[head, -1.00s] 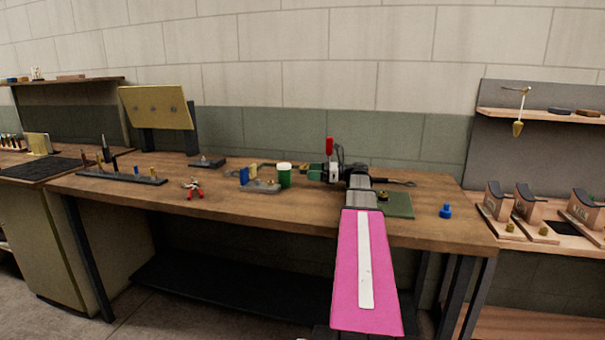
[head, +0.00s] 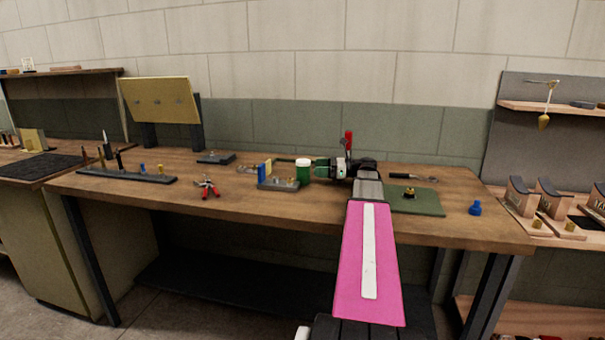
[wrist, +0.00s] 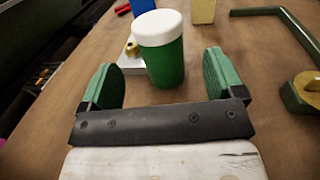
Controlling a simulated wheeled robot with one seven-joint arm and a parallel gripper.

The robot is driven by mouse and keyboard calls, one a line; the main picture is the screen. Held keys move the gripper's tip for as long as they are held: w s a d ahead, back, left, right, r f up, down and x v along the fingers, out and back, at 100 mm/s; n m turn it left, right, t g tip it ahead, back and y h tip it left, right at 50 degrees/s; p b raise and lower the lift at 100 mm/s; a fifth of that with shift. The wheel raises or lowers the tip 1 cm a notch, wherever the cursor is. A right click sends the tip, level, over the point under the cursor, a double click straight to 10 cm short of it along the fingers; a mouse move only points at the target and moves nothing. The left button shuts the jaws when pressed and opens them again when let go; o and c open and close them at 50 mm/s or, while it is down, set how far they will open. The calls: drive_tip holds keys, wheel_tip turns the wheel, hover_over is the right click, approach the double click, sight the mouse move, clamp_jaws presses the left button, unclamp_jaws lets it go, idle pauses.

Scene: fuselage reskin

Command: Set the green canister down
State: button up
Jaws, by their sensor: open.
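The green canister (head: 303,174) has a white lid and stands upright on the wooden workbench (head: 240,205), beside a small grey fixture. In the wrist view the canister (wrist: 164,62) is centred in front of my gripper (wrist: 160,68). Its green fingers are spread on either side of the canister with visible gaps, and neither appears to touch it. How far the canister sits between the fingertips is hard to tell. In the head view my gripper (head: 322,168) is just right of the canister, low over the bench.
Red-handled pliers (head: 207,188) lie further left. A green mat (head: 425,205) and a blue piece (head: 475,208) lie right of my arm. A green bar handle (wrist: 290,35) is at the wrist view's upper right.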

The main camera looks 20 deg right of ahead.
sight(303, 161)
drive_tip(key=x, duration=0.6)
drive_tip(key=shift+w+a, duration=0.15)
drive_tip(key=shift+a, duration=0.15)
drive_tip(key=c, duration=1.2)
drive_tip(key=shift+o, duration=0.2)
drive_tip(key=shift+r, duration=0.15)
drive_tip(key=shift+r, duration=0.6)
wheel_tip(303, 161, up, 2)
drive_tip(key=shift+r, duration=0.15)
drive_tip(key=s+a+r, duration=0.4)
drive_tip(key=a+r, duration=0.3)
drive_tip(key=a, duration=0.3)
drive_tip(key=shift+s+a, duration=0.2)
drive_tip(key=shift+a, duration=0.2)
